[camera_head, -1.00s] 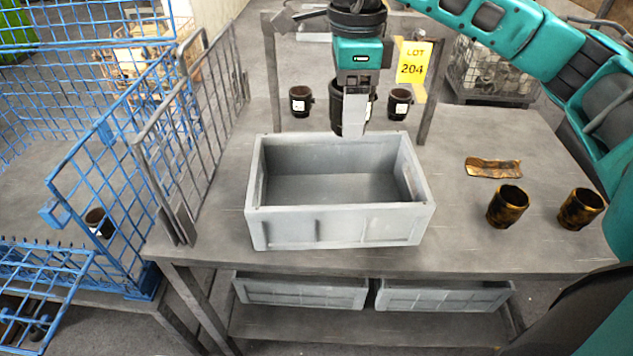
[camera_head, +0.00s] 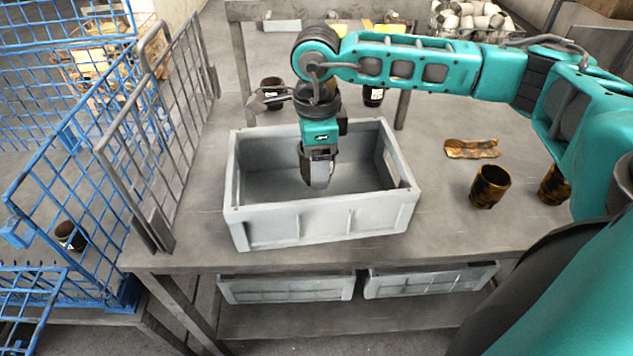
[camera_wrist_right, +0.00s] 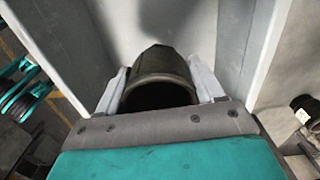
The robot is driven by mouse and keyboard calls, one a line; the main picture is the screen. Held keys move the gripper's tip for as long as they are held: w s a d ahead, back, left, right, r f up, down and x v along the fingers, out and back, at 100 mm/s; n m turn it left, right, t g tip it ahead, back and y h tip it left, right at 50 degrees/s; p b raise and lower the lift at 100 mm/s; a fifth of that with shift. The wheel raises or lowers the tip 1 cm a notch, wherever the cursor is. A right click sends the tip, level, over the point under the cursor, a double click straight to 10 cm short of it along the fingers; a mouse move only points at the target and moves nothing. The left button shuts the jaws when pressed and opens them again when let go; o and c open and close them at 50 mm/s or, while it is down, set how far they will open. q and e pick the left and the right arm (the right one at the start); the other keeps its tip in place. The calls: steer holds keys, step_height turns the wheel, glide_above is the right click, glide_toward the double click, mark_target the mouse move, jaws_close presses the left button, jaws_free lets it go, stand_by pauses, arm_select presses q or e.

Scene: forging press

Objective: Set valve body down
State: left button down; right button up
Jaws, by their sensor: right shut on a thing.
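My right gripper (camera_head: 317,180) points down inside the open grey crate (camera_head: 325,220) on the table. It is shut on a dark, round, hollow valve body, which is mostly hidden by the fingers in the head view. In the right wrist view the valve body (camera_wrist_right: 160,82) sits between the two pale fingers, with the crate's grey walls and floor beyond it. I cannot tell whether the valve body touches the crate floor. My left gripper is not in view.
Black labelled cups (camera_head: 373,95) stand behind the crate. A grey mesh gate (camera_head: 165,130) and blue cage (camera_head: 75,175) flank the left. More crates (camera_head: 285,288) sit on the lower shelf.

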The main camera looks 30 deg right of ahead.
step_height(320, 180, down, 6)
steer(key=shift+r, duration=0.25)
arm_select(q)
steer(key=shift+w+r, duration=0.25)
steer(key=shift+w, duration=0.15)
arm_select(e)
steer(key=shift+f+b, duration=0.15)
steer(key=shift+b, duration=0.2)
steer(key=o, duration=1.4)
steer(key=shift+c, duration=0.2)
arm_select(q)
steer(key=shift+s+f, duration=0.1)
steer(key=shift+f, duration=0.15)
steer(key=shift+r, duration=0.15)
arm_select(e)
steer(key=shift+r, duration=0.4)
arm_select(q)
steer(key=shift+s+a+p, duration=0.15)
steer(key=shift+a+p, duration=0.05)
steer(key=shift+p, duration=0.25)
arm_select(e)
step_height(320, 180, up, 12)
steer(key=shift+f, duration=0.2)
